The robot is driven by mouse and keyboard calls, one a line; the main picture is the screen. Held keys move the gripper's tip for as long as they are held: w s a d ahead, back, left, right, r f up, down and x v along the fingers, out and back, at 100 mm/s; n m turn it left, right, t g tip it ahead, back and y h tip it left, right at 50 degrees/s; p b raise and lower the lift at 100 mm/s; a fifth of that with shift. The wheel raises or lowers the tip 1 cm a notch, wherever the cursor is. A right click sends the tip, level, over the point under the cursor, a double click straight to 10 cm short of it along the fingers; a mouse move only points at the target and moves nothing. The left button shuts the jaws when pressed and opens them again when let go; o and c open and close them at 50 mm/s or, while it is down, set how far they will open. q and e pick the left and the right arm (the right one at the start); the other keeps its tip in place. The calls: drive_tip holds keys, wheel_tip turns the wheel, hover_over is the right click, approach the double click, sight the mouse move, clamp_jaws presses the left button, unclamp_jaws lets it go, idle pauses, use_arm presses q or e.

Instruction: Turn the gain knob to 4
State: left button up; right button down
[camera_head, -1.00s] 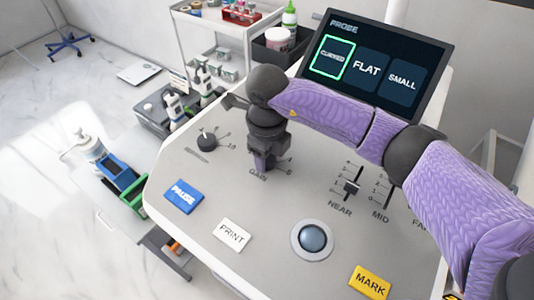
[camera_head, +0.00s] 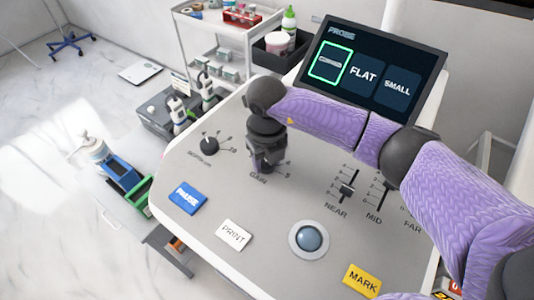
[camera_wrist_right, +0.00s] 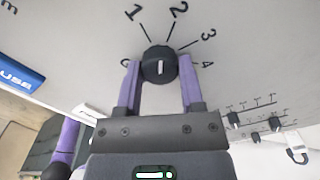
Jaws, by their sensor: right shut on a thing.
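The gain knob (camera_wrist_right: 159,65) is a round dark knob with a white pointer line, clearest in the right wrist view. Printed marks 1, 2, 3 and 4 fan around it; a further mark on the left is partly covered by a finger. The pointer line looks upright, between the 1 and the 2. My right gripper (camera_head: 265,166) points down at the panel above the GAIN label. In the right wrist view its two purple fingers (camera_wrist_right: 160,82) are shut on the knob, one on each side. In the head view the gripper hides the knob. My left gripper is not seen.
The grey console (camera_head: 285,210) also bears a depth knob (camera_head: 209,144), a blue PAUSE key (camera_head: 188,198), a white PRINT key (camera_head: 234,235), a trackball (camera_head: 309,238), a yellow MARK key (camera_head: 362,281) and sliders (camera_head: 346,190). A screen (camera_head: 372,70) stands behind my right arm.

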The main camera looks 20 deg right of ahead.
drive_tip(key=m+p, duration=0.2)
drive_tip(key=m, duration=0.1)
drive_tip(key=shift+r+m, duration=0.2)
drive_tip(key=shift+m, duration=0.1)
drive_tip(key=m+p, duration=0.4)
drive_tip(key=m, duration=0.2)
drive_tip(key=m+p, duration=0.3)
drive_tip(key=m, duration=0.2)
drive_tip(key=shift+m, duration=0.3)
drive_tip(key=shift+m+p, duration=0.6)
drive_tip(key=shift+m, duration=0.4)
drive_tip(key=shift+f+m+p, duration=0.15)
drive_tip(key=shift+m+p, duration=0.15)
drive_tip(key=shift+m, duration=0.4)
drive_tip(key=shift+c, duration=1.1)
unclamp_jaws()
